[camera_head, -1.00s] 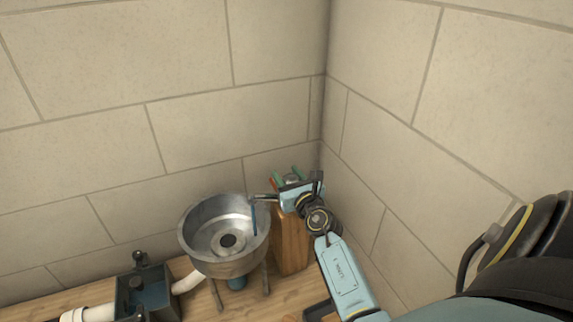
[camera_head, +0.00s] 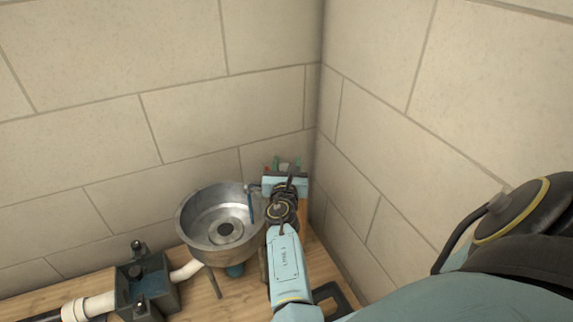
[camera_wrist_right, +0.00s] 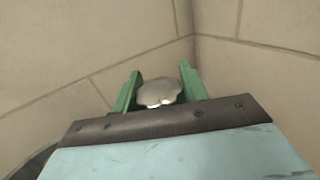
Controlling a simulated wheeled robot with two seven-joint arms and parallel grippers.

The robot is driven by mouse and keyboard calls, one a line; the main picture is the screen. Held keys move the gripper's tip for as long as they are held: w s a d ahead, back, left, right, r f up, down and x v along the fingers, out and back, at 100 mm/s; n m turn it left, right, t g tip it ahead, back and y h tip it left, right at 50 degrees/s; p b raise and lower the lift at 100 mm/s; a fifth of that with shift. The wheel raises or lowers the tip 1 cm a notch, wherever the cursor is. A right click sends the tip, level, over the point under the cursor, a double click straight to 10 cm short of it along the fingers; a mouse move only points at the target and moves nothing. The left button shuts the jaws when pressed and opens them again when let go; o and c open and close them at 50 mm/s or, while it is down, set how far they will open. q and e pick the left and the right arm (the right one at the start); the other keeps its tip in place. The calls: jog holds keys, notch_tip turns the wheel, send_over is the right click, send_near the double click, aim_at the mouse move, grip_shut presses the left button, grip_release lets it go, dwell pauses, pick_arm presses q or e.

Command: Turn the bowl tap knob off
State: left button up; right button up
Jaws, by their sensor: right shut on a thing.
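The metal bowl (camera_head: 200,235) stands at the lower middle of the head view, with a dark drain (camera_head: 226,230) in its floor. The tap spout with a thin blue stream (camera_head: 251,207) hangs over the bowl's right rim. The silvery lobed tap knob (camera_wrist_right: 158,92) shows in the right wrist view, between the green fingers of my right gripper (camera_wrist_right: 158,90). In the head view my right gripper (camera_head: 284,164) is at the tap, right of the bowl, and its arm hides most of the tap's post. The right gripper is shut on the knob. My left gripper is not in view.
Tiled walls (camera_head: 270,90) meet in a corner just behind the tap.

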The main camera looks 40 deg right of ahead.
jog(key=o, duration=1)
jog(key=shift+n+t+y, duration=0.3)
jog(key=shift+y, duration=0.1)
